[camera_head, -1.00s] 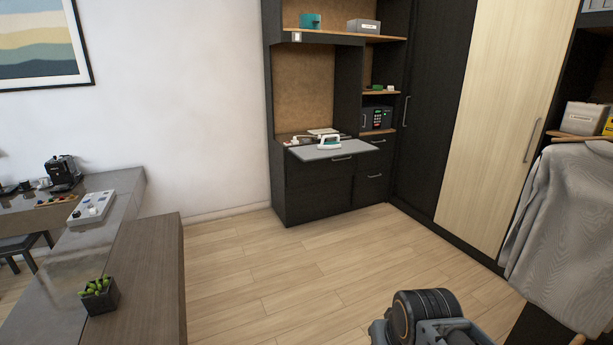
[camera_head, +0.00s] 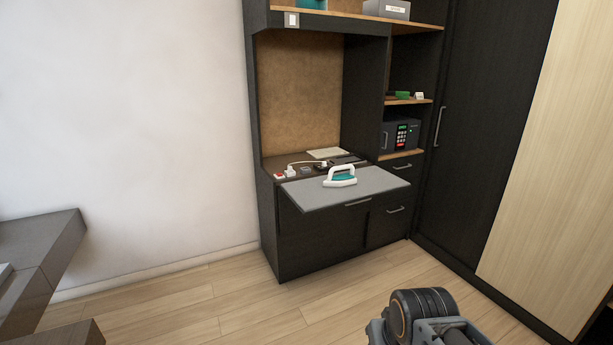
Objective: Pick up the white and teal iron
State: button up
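The white and teal iron (camera_head: 341,176) rests on a grey pull-out board (camera_head: 385,180) at the front of a dark cabinet. Its white handle arches above the teal body. A white cord seems to run behind it toward a socket strip. Part of my own arm shows at the bottom right, well short of the iron, with floor between them. My gripper's fingers are not visible.
The dark cabinet (camera_head: 310,240) has drawers below the board, and a safe (camera_head: 400,134) on a shelf to the right. A tall dark door stands farther right. Grey furniture (camera_head: 40,245) is at the left. The wooden floor (camera_head: 240,305) before the cabinet is clear.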

aim_at(341, 181)
jog(key=i, duration=2.9)
jog(key=u, duration=0.5)
